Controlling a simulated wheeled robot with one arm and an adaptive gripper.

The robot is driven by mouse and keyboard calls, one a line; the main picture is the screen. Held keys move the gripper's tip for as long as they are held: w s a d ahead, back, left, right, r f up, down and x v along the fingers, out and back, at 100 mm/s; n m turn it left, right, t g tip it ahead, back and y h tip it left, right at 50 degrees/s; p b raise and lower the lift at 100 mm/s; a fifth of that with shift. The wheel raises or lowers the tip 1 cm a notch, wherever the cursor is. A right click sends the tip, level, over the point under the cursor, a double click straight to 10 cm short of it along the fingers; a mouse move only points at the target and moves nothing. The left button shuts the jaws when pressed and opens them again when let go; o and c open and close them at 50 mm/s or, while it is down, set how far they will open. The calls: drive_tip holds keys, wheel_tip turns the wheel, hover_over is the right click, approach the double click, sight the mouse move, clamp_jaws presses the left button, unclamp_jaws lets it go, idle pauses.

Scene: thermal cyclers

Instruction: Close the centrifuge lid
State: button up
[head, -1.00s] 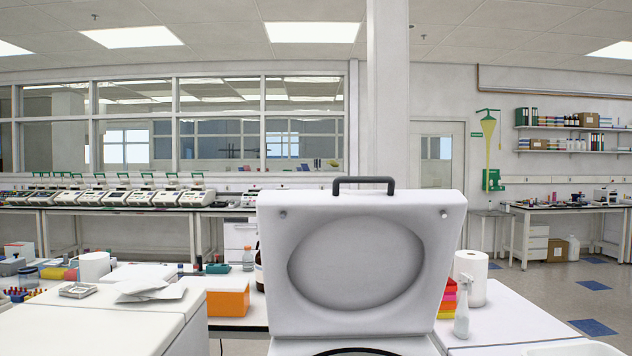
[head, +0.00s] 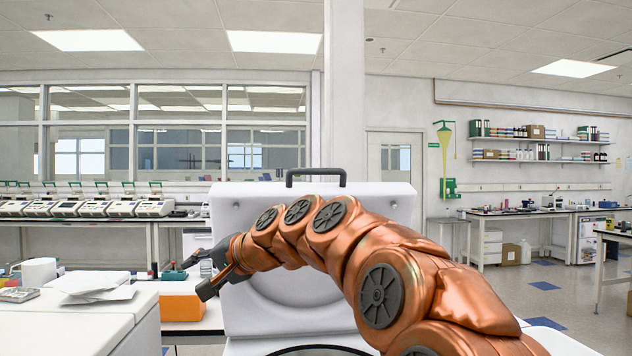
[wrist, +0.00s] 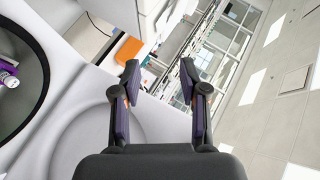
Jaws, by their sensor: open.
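The centrifuge lid (head: 385,195) stands open and upright, with its round inner recess facing me. Its black handle (head: 315,172) is on the top edge. My gripper (head: 198,274) is open and empty, at the lid's left side, lower than the handle and apart from it. My copper arm hides much of the lid. In the wrist view, my two fingers (wrist: 159,72) are spread, with the lid's white inner face (wrist: 75,115) behind and left of them. The dark-rimmed centrifuge bowl (wrist: 18,75) shows at the left, with a purple and white item inside.
An orange box (head: 182,306) stands on the bench left of the lid. White equipment with papers (head: 92,286) on top is at the front left. Several thermal cyclers (head: 110,207) line the far bench. The space above the lid looks clear.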

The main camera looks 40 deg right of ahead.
drive_tip(key=d+r+m+t+h+b, duration=0.15)
drive_tip(key=d+r+m+t, duration=0.25)
drive_tip(key=d+r, duration=0.6)
drive_tip(key=m+t+h+b, duration=0.1)
drive_tip(key=m+t+h, duration=0.2)
drive_tip(key=m+h, duration=0.35)
approach(318, 172)
drive_tip(key=w, duration=0.3)
drive_tip(key=shift+w+d+r+n, duration=0.45)
drive_tip(key=shift+w+d+r, duration=0.1)
drive_tip(key=shift+p+x, duration=0.35)
drive_tip(key=shift+x, duration=0.6)
drive_tip(key=shift+w+d, duration=0.2)
drive_tip(key=shift+w, duration=0.45)
drive_tip(key=shift+p+x, duration=0.6)
drive_tip(key=shift+x, duration=1.1)
clamp_jaws()
